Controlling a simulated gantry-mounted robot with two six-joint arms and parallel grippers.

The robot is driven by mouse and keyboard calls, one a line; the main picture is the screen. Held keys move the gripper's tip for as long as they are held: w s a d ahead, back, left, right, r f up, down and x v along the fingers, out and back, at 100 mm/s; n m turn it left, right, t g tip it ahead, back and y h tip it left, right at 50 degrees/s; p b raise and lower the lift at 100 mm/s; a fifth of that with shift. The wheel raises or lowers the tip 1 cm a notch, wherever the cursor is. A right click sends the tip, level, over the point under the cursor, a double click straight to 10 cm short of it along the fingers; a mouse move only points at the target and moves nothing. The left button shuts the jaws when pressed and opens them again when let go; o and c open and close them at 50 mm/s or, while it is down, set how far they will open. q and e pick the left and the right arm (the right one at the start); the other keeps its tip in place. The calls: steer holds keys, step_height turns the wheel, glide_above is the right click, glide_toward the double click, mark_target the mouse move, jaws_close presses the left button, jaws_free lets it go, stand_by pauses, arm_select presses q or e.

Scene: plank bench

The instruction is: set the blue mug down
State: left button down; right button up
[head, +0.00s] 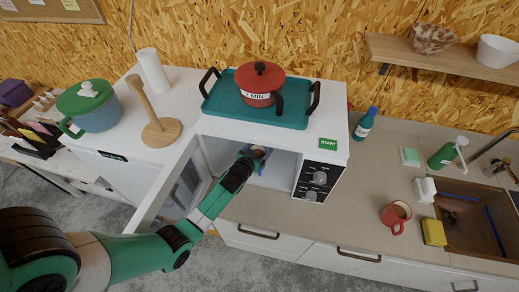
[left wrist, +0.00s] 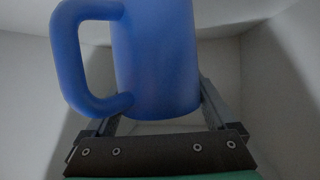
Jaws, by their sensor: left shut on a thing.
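The blue mug (left wrist: 158,60) fills the upper middle of the left wrist view, its handle on the left. My left gripper (head: 256,158) reaches through the open front of a white microwave (head: 222,126). Its two fingers stand on either side of the mug and are shut on it. In the head view the mug is almost wholly hidden behind my gripper. I cannot tell whether its base touches the microwave floor. My right gripper is in neither view.
The microwave door (head: 163,185) stands open on the left, beside my arm. A teal tray (head: 225,104) with a red pot (head: 260,85) sits on top. A red mug (head: 394,218) and a yellow sponge (head: 433,232) lie on the counter (head: 345,205) by the sink.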

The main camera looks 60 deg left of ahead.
arm_select(q)
jaws_free()
steer(key=shift+f, duration=0.1)
steer(key=shift+r, duration=0.2)
steer(key=shift+s+d+r+p, duration=0.2)
steer(key=shift+s+p, duration=0.05)
steer(key=shift+p, duration=0.05)
steer(key=p+v, duration=0.2)
steer(key=v, duration=0.9)
steer(key=shift+s+d, duration=0.1)
